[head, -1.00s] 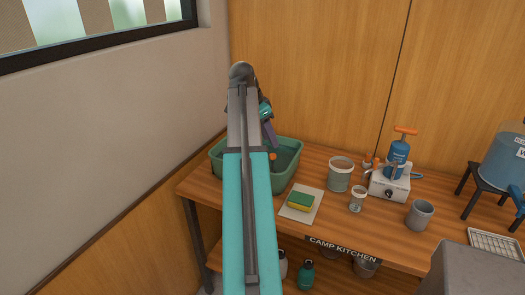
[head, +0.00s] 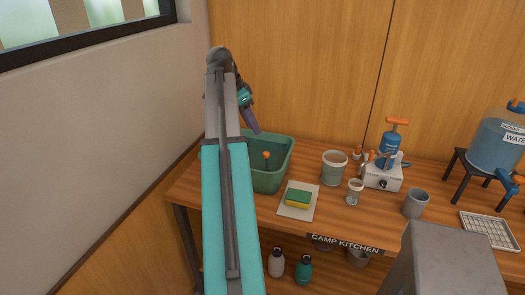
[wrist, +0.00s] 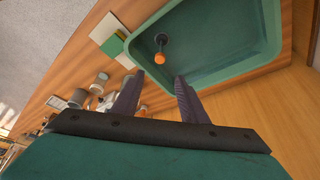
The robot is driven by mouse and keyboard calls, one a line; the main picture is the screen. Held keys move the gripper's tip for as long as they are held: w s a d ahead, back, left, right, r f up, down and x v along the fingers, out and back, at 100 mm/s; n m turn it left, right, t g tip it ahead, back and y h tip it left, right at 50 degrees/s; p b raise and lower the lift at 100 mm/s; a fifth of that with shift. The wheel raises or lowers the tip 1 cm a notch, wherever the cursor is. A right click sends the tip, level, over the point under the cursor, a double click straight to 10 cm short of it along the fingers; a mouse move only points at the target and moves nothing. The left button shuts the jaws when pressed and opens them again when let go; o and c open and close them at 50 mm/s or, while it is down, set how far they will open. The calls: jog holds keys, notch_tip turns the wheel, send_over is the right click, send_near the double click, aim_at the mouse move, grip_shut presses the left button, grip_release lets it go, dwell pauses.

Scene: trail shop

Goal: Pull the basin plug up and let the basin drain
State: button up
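A green basin (head: 286,160) stands at the left end of the wooden counter, partly hidden behind my arm in the head view. Its plug, with an orange knob (head: 267,155) on a dark stem, stands upright inside it. In the wrist view the basin (wrist: 268,30) fills the upper right, and the orange knob (wrist: 159,58) lies ahead of my fingers, apart from them. My gripper (wrist: 159,92) is open and empty, its two dark fingers spread. In the head view my gripper (head: 254,128) hangs above the basin. I cannot make out the water level.
Right of the basin are a green and yellow sponge (head: 298,199) on a mat, a large mug (head: 334,168), a small glass cup (head: 354,191), a stove (head: 382,178) with a blue canister, a grey mug (head: 416,203) and a water tank (head: 498,145). A wall stands close on the left.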

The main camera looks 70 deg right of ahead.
aim_at(266, 153)
jog(key=shift+f, duration=0.15)
jog(key=shift+p+x, duration=1.85)
jog(key=shift+x, duration=4.95)
grip_shut()
